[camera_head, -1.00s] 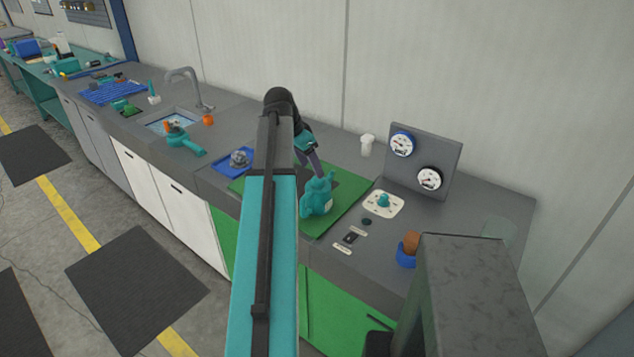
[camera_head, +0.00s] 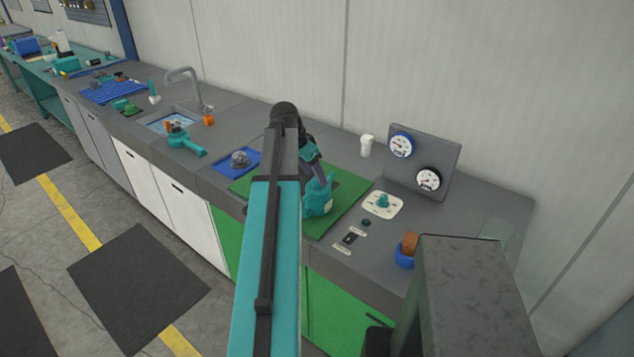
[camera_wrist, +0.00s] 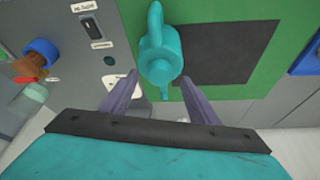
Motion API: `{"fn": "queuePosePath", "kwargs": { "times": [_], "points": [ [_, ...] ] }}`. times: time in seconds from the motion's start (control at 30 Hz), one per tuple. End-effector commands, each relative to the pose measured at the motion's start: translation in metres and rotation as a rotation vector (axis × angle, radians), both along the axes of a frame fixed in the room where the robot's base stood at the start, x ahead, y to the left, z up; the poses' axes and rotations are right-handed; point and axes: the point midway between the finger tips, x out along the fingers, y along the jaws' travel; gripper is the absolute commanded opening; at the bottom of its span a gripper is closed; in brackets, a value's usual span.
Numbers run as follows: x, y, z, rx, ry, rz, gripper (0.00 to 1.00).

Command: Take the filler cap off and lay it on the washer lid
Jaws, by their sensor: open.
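A teal rounded vessel (camera_head: 318,203) with a spout-like part stands on the green mat (camera_head: 347,203). In the wrist view the vessel (camera_wrist: 160,55) lies between and just beyond my gripper's (camera_wrist: 159,78) two purple fingers. The fingers are spread, with nothing seen held between them. In the head view my gripper (camera_head: 319,172) is right at the vessel's top, partly behind my arm. I cannot tell whether the fingers touch it. I cannot make out a separate filler cap or surely identify the washer lid.
A white plate with a teal knob (camera_head: 383,203), a small dark disc (camera_head: 366,222) and a blue cup (camera_head: 404,257) are to the right. A gauge panel (camera_head: 442,160) stands behind them. A white bottle (camera_head: 366,146) stands near the wall. A blue tray (camera_head: 226,167) is left.

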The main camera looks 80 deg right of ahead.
Motion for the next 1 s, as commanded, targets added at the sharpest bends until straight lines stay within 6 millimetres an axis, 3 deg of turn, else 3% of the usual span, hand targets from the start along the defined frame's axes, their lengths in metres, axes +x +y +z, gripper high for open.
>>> {"fn": "queuePosePath", "kwargs": {
  "times": [0.3,0.87,1.0],
  "points": [
    [-0.006,-0.006,-0.018,0.0,0.0,0.0,0.55],
    [-0.005,-0.006,-0.019,0.0,0.0,0.0,0.55],
    [-0.005,-0.006,-0.019,0.0,0.0,0.0,0.36]
  ]
}}
